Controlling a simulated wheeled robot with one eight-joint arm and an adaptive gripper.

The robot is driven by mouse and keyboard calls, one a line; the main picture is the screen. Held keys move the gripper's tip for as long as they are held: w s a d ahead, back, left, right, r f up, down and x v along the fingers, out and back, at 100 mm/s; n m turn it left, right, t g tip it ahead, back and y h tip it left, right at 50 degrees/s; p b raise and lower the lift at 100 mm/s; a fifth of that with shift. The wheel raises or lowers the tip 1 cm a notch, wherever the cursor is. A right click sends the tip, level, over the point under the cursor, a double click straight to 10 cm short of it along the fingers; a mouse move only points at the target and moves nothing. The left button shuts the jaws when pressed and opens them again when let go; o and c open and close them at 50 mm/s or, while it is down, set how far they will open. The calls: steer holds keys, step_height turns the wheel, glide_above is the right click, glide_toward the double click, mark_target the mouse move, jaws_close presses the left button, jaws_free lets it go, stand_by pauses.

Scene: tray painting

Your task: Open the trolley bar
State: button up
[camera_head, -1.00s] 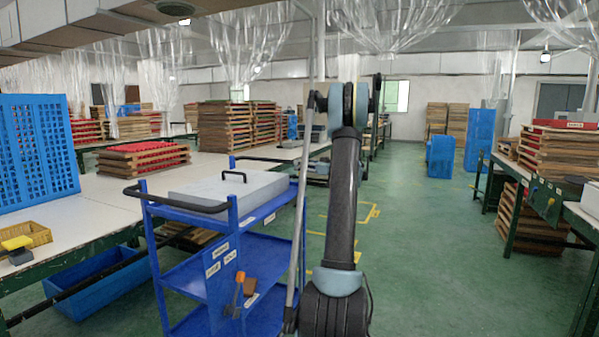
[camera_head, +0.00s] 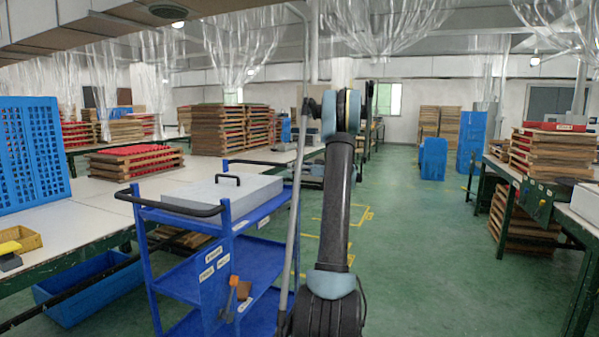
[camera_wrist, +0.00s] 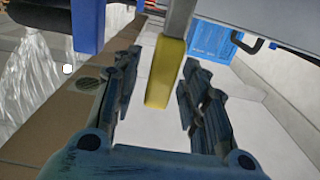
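The blue trolley (camera_head: 205,268) stands left of my arm in the head view. It has a black curved bar (camera_head: 168,203) at its near left end and a grey lidded box on its top. In the wrist view, my gripper (camera_wrist: 162,62) is open, with its dark fingers on both sides of a yellow grip (camera_wrist: 165,75). The grip sits on the end of a grey metal bar (camera_wrist: 179,18). Gaps show between the grip and the fingers. Whether this is the trolley bar I cannot tell. My gripper is hidden in the head view.
A long white table (camera_head: 95,195) with stacked wooden trays (camera_head: 225,128) and a blue lattice crate (camera_head: 30,155) lies at the left. A blue bin (camera_head: 88,290) sits below it. A green-framed bench with stacks stands at the right. The green floor (camera_head: 420,255) between is clear.

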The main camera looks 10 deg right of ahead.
steer(key=v, duration=1.2)
steer(key=shift+f, duration=0.1)
